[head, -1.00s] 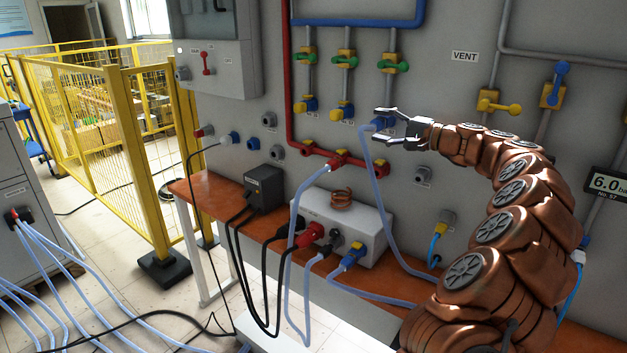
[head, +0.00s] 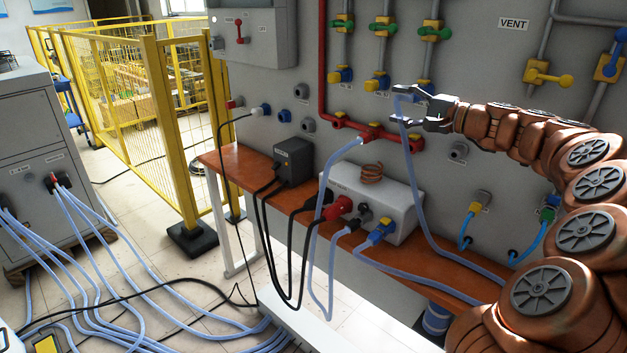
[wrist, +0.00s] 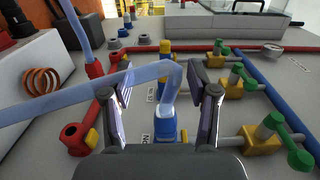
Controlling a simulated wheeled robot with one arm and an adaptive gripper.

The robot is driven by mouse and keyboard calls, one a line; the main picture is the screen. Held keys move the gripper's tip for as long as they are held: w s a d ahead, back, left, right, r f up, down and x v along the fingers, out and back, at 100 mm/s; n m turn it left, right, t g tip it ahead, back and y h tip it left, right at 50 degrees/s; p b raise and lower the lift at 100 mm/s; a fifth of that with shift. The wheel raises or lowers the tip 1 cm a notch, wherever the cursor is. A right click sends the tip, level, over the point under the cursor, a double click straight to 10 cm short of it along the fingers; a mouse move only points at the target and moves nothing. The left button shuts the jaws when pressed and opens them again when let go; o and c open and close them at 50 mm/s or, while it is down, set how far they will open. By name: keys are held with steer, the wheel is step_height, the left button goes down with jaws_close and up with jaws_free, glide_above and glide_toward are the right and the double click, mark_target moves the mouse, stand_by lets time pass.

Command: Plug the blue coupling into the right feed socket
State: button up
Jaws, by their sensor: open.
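The blue coupling (wrist: 166,127) shows in the wrist view between the two fingers of my gripper (wrist: 168,88), at the left end of the nearest valve pipe. Its pale blue hose (wrist: 95,90) bends over at the top and runs left. In the head view my gripper (head: 397,106) is open at the panel, with the hose (head: 412,165) hanging from between its fingers. I cannot tell whether the coupling is fully seated. The left (head: 341,75) and middle (head: 377,81) feed sockets hold blue parts.
A red pipe (head: 322,60) with red fittings runs left of and below the sockets. Green valves (head: 383,23) sit above. A white box with a copper coil (head: 372,173) stands on the orange bench (head: 223,160). Hoses cross the floor at left.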

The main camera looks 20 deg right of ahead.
steer(key=w+a+f+n+g+h+p, duration=0.1)
steer(key=a+f+n+g+p, duration=0.3)
steer(key=a+f+g, duration=0.7)
steer(key=shift+w+a+f+n+h+p, duration=0.35)
steer(key=shift+a+f+n+h, duration=0.55)
steer(key=shift+a+f, duration=2.85)
steer(key=shift+a+r, duration=1)
steer(key=shift+r, duration=0.1)
steer(key=s+a+f+n+g+h, duration=0.1)
steer(key=s+a+n+g+h, duration=0.15)
steer(key=s, duration=1.45)
steer(key=s+a+f+n+g+h, duration=0.1)
steer(key=s+a+n+g+h, duration=0.15)
steer(key=s, duration=1.35)
steer(key=s+d+f, duration=0.1)
steer(key=s, duration=0.5)
steer(key=s+d+f+h, duration=0.1)
steer(key=s+f, duration=0.1)
steer(key=s, duration=0.4)
steer(key=shift+s+d+f+n+g+h, duration=0.2)
steer(key=shift+s+f+n+g+h, duration=0.1)
steer(key=shift+s+n+g, duration=0.1)
steer(key=shift+d, duration=0.1)
